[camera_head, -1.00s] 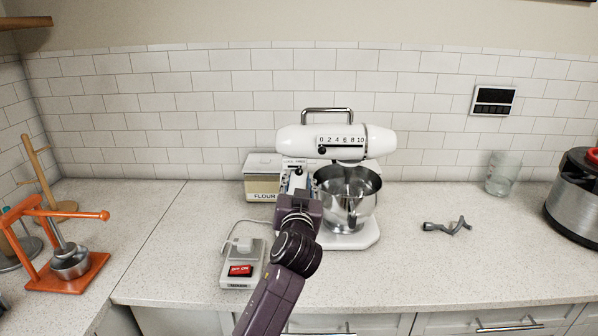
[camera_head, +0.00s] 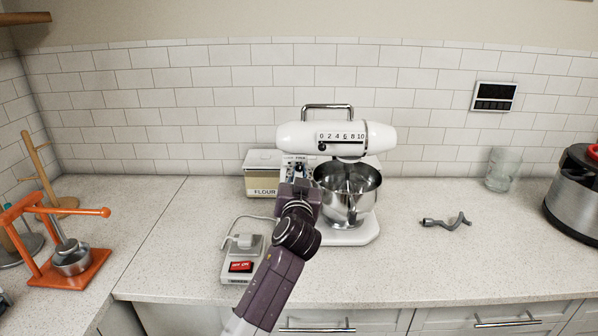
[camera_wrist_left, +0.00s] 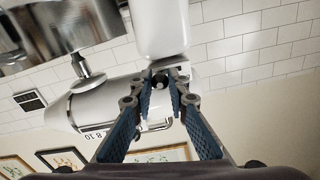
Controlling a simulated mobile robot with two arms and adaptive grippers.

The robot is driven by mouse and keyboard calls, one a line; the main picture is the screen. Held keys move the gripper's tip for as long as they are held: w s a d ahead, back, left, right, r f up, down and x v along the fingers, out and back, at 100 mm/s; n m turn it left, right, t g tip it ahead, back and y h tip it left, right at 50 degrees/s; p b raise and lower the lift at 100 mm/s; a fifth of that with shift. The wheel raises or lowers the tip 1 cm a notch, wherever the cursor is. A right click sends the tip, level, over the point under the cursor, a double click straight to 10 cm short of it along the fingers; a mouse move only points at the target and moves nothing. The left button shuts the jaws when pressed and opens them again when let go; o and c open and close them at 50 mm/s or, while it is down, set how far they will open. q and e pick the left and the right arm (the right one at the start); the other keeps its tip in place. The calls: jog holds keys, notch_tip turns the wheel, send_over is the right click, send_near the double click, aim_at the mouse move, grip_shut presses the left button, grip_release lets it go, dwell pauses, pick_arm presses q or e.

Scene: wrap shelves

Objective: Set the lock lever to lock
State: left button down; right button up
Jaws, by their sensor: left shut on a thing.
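The white stand mixer (camera_head: 350,137) stands on the counter with its head level above a steel bowl (camera_head: 347,207). The lock lever is on the mixer's neck, under a small label whose words are hard to read. In the left wrist view the lever's dark round knob (camera_wrist_left: 160,82) is between the fingertips. My left gripper (camera_wrist_left: 167,84) is shut on this knob; in the head view it reaches the neck from the front (camera_head: 297,178). The gripper hides much of the lever, so I cannot tell its exact setting. My right gripper is not in view.
A flour box (camera_head: 262,174) stands behind left of the mixer. A switch box (camera_head: 240,266) with a red switch and cord lies left of my arm. A grey beater (camera_head: 446,221) lies on the right. An orange press (camera_head: 66,254) is at the far left.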

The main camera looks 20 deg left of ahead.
aim_at(288, 163)
pick_arm(q)
jog(key=shift+s+a+p, duration=0.2)
jog(key=shift+a, duration=0.55)
jog(key=shift+s+a+p, duration=0.15)
jog(key=shift+s+a, duration=0.05)
jog(key=shift+a, duration=0.5)
jog(key=c, duration=2.2)
grip_release()
jog(key=shift+f, duration=0.1)
jog(key=o, duration=0.3)
jog(key=shift+a, duration=0.1)
jog(key=shift+s, duration=0.1)
jog(key=shift+s+d, duration=0.2)
jog(key=shift+d, duration=0.05)
jog(key=v, duration=1.1)
jog(key=shift+s, duration=0.25)
jog(key=shift+a, duration=0.1)
